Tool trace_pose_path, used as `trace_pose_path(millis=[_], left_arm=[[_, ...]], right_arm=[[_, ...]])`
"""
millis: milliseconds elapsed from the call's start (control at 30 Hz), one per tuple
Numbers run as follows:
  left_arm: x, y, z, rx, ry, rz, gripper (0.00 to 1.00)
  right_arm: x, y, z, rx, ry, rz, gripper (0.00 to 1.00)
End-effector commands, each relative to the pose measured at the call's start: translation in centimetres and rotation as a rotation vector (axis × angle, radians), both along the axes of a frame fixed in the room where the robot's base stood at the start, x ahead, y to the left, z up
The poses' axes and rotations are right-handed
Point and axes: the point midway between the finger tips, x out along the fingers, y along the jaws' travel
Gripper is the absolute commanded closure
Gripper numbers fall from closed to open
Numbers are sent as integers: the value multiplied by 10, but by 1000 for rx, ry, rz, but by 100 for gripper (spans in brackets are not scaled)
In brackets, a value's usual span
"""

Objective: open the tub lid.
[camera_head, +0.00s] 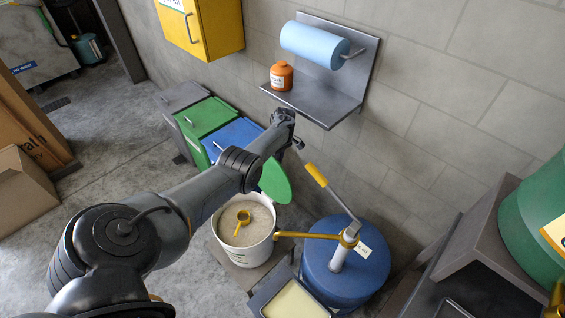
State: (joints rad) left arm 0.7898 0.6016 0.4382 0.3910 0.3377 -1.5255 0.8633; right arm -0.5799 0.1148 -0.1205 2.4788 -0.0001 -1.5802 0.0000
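A yellow scoop (243,220) lies on the material. The green lid (276,183) is raised at the tub's far right rim, tilted steeply, so the tub's mouth is open to view. My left arm reaches over the tub from the lower left and partly covers the lid. My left gripper (297,143) is beyond the lid, small and dark; its finger opening cannot be made out. I cannot tell whether it touches the lid. My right gripper is not in view.
A blue drum (348,270) with a pump and a yellow-gripped lever (316,174) stands right of the tub. Green (204,117) and blue (237,137) bins stand behind. A wall shelf (318,98) holds an orange bottle (281,76). Open floor lies to the left.

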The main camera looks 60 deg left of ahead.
Motion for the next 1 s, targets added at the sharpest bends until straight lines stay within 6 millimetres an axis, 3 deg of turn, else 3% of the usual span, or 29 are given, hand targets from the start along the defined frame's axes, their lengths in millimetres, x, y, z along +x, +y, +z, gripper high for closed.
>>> trace_pose_path(millis=[300, 333, 500, 867, 1000], left_arm=[[-2, -5, -5, -12, 10, -2, 100], [-2, -5, -5, -12, 10, -2, 86], [-1, -3, -3, -8, 7, -1, 62], [0, -1, 1, -4, 2, 1, 62], [2, 0, 11, -3, 1, 0, 62]], right_arm=[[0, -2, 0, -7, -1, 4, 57], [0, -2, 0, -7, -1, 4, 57], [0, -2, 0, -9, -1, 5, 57], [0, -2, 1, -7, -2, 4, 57], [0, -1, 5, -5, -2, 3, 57]])
